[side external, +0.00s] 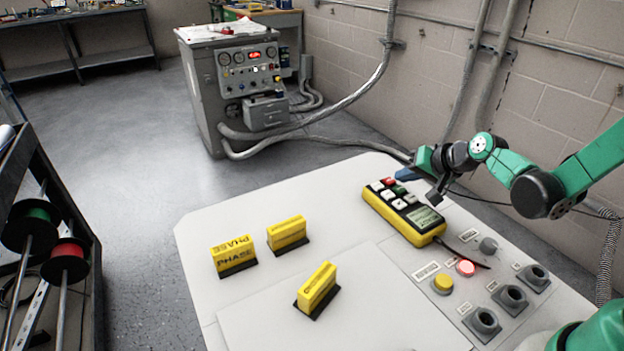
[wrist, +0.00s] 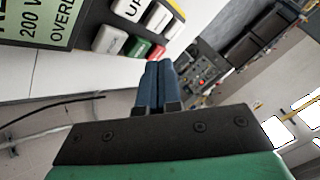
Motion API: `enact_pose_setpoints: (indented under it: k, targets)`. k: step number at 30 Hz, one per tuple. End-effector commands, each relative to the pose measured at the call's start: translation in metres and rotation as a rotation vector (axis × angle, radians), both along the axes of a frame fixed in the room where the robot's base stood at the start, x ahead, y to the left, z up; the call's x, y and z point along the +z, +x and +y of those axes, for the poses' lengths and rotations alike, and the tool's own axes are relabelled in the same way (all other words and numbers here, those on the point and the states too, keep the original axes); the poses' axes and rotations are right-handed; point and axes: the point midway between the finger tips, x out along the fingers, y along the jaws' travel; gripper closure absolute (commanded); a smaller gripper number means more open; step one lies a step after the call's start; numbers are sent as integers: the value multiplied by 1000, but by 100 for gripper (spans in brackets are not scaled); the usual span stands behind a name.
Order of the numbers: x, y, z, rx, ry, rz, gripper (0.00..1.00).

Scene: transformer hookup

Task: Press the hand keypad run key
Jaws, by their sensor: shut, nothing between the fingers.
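The hand keypad (side external: 404,216) is a yellow handheld box lying on the white table, with white, red and green keys at its far end and a lit screen nearer the camera. In the wrist view, its green key (wrist: 138,48) and red key (wrist: 157,53) lie beside white keys, one reading "UP". No run label is legible, though the green key's face is partly turned away. My gripper (side external: 400,174) is shut and empty, its blue fingers close to the far key end. In the wrist view the fingertips (wrist: 159,64) are near the green and red keys; contact cannot be told.
Three yellow blocks on dark bases, including one marked PHASE (side external: 233,254), stand on the table's left half. A yellow button (side external: 442,284), a lit red button (side external: 466,267) and grey sockets (side external: 511,297) sit at right. A grey cabinet (side external: 235,85) stands behind.

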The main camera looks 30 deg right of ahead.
Motion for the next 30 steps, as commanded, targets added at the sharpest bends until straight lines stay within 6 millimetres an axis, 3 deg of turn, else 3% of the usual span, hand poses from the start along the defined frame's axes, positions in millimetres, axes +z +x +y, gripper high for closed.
enact_pose_setpoints:
  k: [30]
  targets:
    - [-9, 0, 0, 0, 0, 0, 100]
